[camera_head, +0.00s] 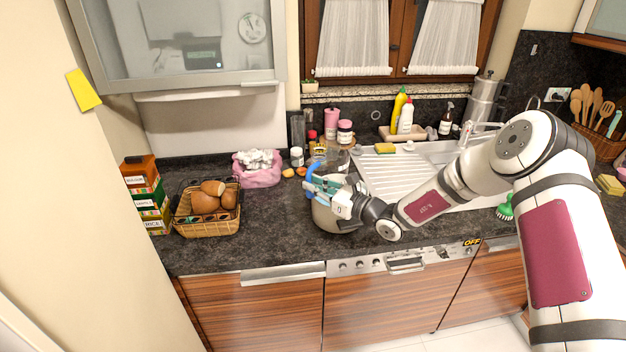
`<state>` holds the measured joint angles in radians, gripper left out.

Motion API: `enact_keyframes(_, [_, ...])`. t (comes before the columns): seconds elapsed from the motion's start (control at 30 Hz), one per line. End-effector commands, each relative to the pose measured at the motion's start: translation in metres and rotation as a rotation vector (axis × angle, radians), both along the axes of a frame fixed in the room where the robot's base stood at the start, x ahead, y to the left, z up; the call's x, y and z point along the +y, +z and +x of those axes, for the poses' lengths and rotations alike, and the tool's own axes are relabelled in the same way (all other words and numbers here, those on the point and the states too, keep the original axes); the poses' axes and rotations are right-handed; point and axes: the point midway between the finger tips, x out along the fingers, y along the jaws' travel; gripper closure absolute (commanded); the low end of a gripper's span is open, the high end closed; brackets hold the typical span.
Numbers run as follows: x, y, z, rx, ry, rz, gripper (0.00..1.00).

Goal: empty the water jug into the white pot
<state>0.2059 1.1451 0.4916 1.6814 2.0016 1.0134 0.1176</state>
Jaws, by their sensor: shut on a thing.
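My gripper (329,188) is shut on the water jug (337,159), around its blue handle. The jug looks clear and is partly hidden by the gripper and the clutter behind it. Its tilt and how much water it holds cannot be told. The pot (325,216) looks greyish white and stands on the dark counter right below and behind my gripper. My gripper and wrist cover much of the pot's top and right side, so its inside is hidden. The jug appears over or just behind the pot; I cannot tell whether they touch.
A bread basket (208,222), stacked boxes (147,195) and a pink bag (258,173) stand on the left. Jars (345,132) are behind the jug. The sink drainer (391,174) lies right, under my arm. The counter (262,227) between basket and pot is clear.

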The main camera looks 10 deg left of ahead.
Motion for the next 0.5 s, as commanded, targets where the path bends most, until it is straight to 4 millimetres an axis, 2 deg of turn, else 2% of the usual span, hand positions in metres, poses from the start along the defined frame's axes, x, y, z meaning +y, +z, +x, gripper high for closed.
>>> enact_keyframes(0.3, [0.0, 0.002, 0.0, -0.006, 0.0, -0.002, 1.0])
enact_keyframes(0.5, [0.0, 0.014, 0.001, -0.006, 0.0, -0.002, 1.0])
